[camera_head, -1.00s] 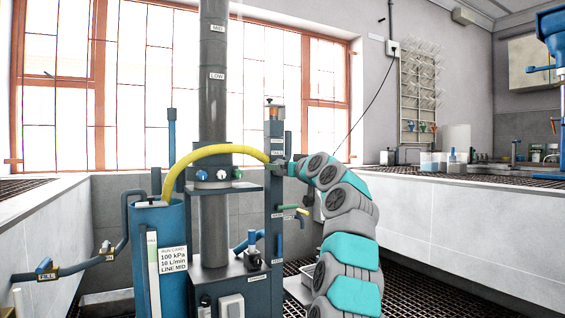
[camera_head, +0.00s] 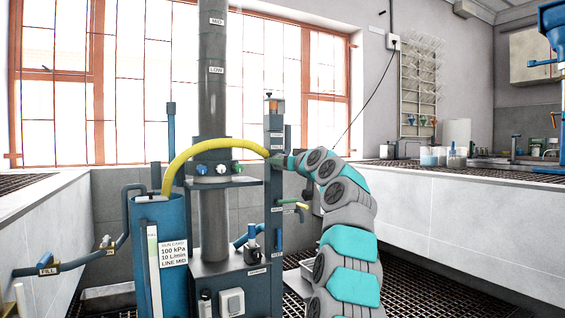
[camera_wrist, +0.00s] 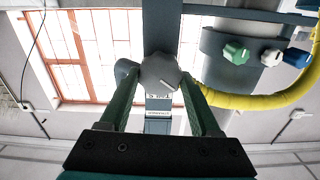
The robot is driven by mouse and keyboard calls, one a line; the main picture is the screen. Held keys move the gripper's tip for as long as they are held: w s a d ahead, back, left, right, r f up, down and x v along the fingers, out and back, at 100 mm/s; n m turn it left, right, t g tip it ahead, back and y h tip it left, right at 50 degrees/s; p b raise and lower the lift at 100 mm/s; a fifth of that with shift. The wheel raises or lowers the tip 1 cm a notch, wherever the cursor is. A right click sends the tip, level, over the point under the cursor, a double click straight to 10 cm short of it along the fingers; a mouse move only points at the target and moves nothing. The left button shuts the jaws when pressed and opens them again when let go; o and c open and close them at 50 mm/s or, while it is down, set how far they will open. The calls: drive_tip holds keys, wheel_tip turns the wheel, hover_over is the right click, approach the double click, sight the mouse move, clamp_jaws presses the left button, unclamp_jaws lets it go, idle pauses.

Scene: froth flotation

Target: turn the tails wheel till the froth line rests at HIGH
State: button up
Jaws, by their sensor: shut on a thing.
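In the wrist view, a grey lobed knob (camera_wrist: 160,72), which looks like the tails wheel, sits between the two dark green fingers of my gripper (camera_wrist: 158,80). The fingers are shut on it from both sides. A small label on the post beside it is too blurred to read surely. In the head view my gripper (camera_head: 284,161) reaches the blue-grey post (camera_head: 273,185), and the wheel is hidden there. The dark column (camera_head: 211,105) carries MID and LOW labels. No HIGH mark is in view, and I cannot make out a froth line.
A yellow hose (camera_head: 205,146) arches close to my gripper. Several coloured knobs (camera_wrist: 270,57) stand beside it. A blue tank (camera_head: 172,220) bears a card reading 100 kPa, 10 L/min, LINE MID. A white counter (camera_head: 470,205) runs along the right.

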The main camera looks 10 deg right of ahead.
drive_tip(key=c, duration=0.3)
drive_tip(key=shift+a+n, duration=0.15)
drive_tip(key=shift+n, duration=1.05)
drive_tip(key=o, duration=1.4)
drive_tip(key=shift+c, duration=0.2)
drive_tip(key=shift+s, duration=0.1)
drive_tip(key=b+v, duration=0.2)
drive_tip(key=v, duration=0.5)
drive_tip(key=shift+s+b, duration=0.35)
